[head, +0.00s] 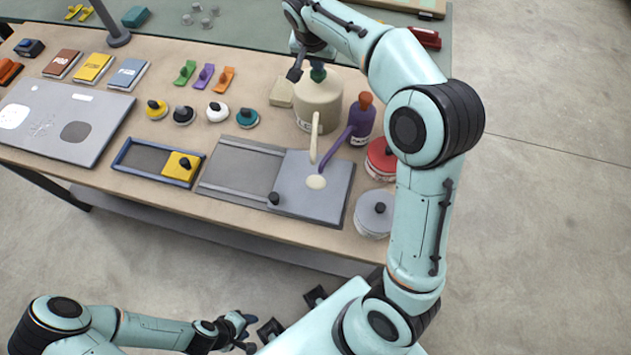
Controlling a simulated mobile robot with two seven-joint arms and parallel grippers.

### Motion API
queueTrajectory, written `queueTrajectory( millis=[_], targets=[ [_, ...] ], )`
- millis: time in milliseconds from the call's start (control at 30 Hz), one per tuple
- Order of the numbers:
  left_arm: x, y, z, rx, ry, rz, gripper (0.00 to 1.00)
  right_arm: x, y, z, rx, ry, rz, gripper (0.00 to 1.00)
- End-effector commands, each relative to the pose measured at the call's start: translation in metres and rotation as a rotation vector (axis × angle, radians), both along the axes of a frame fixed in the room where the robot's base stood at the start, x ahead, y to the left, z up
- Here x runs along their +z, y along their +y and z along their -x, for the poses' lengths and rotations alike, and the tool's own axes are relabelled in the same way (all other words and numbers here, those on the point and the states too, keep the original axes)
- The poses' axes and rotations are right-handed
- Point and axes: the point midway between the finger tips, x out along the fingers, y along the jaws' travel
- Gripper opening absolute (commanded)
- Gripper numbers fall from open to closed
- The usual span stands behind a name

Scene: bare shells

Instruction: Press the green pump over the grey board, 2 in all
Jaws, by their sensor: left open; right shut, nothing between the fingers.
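The green pump (317,72) tops a cream bottle (318,100) at the back right of the table. Its cream spout (315,140) points toward the front, over the grey board (330,200). A cream blob (316,182) lies on the board below the spout tip. My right gripper (295,74) is shut and empty, just left of the green pump head; I cannot tell whether they touch. My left gripper (246,334) is open and empty, low in front of the table and away from the bottles.
A purple bottle with an orange pump (366,100) stands close right of the cream bottle. Red (381,160) and grey (374,214) lidded tubs stand at the right edge. A blue-framed tray (148,158) lies left of the board. Several coloured knobbed discs stand behind it.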

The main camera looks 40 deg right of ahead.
Motion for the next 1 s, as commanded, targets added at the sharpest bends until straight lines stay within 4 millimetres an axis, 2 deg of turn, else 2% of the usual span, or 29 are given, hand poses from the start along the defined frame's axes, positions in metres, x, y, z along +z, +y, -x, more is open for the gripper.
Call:
queueTrajectory(
  millis=[100,367,833,1000],
  targets=[
    [-0.004,0.000,0.003,0.000,0.003,0.000,0.43,-0.009,0.000,0.001,0.000,0.007,-0.001,0.00],
    [-0.002,0.000,0.001,0.000,0.001,0.000,0.43,-0.007,0.001,0.001,0.000,0.009,-0.002,0.00],
    [0.016,0.000,-0.011,0.000,-0.012,0.000,0.43,0.020,0.001,0.000,0.000,0.006,-0.002,0.00],
    [0.018,0.000,-0.012,0.000,-0.013,0.000,0.43,0.023,0.000,0.001,0.000,0.005,-0.001,0.00]
  ],
)
